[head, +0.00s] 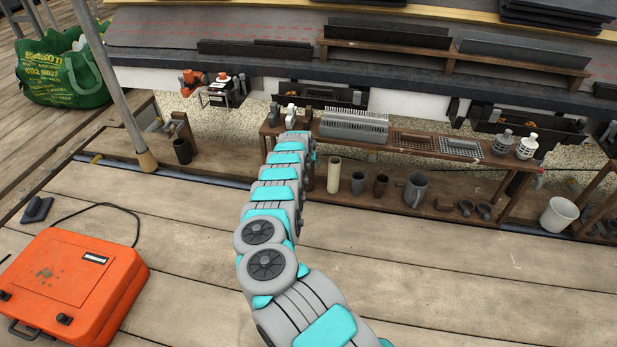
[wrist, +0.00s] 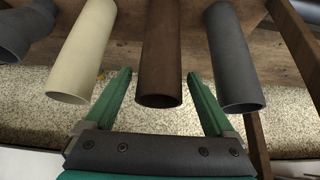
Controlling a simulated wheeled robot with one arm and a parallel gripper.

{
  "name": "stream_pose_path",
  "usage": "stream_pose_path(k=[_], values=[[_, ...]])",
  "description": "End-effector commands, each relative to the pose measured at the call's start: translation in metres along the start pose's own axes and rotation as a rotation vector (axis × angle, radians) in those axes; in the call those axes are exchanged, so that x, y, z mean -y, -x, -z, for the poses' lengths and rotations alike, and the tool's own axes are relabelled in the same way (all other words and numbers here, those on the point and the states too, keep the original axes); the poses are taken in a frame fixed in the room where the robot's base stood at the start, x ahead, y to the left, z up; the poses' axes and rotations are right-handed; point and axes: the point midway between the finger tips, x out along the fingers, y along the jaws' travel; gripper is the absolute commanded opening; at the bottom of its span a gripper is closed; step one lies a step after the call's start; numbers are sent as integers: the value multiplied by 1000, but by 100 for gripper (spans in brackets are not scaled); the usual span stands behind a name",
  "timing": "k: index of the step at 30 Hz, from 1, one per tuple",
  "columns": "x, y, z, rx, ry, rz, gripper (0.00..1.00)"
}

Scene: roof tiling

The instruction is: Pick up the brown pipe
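The brown pipe (wrist: 161,50) is in the middle of the wrist view, its open end toward the camera. My gripper (wrist: 159,74) is open, with one green finger on each side of the brown pipe. Gaps show between the fingers and the pipe, so it is not gripped. In the head view a brown sliver (head: 309,178) shows beside my arm, probably this pipe. My arm hides most of it, and my gripper is also hidden there.
A cream pipe (wrist: 83,50) and a dark grey pipe (wrist: 233,55) stand close on either side. The cream pipe (head: 334,174) also shows in the head view, with several fittings to its right. A wooden shelf (head: 470,152) lies above them. An orange case (head: 70,285) lies at left.

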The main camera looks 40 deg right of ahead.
Motion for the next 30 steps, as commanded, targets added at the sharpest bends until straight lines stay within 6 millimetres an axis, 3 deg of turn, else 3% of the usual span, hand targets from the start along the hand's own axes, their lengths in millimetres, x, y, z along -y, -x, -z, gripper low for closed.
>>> stream_pose_path(k=[2, 23, 30], values=[[0, 0, 0, 0, 0, 0, 79], [0, 0, -1, 1, 0, 0, 0], [0, 0, 0, 1, 0, 0, 0]])
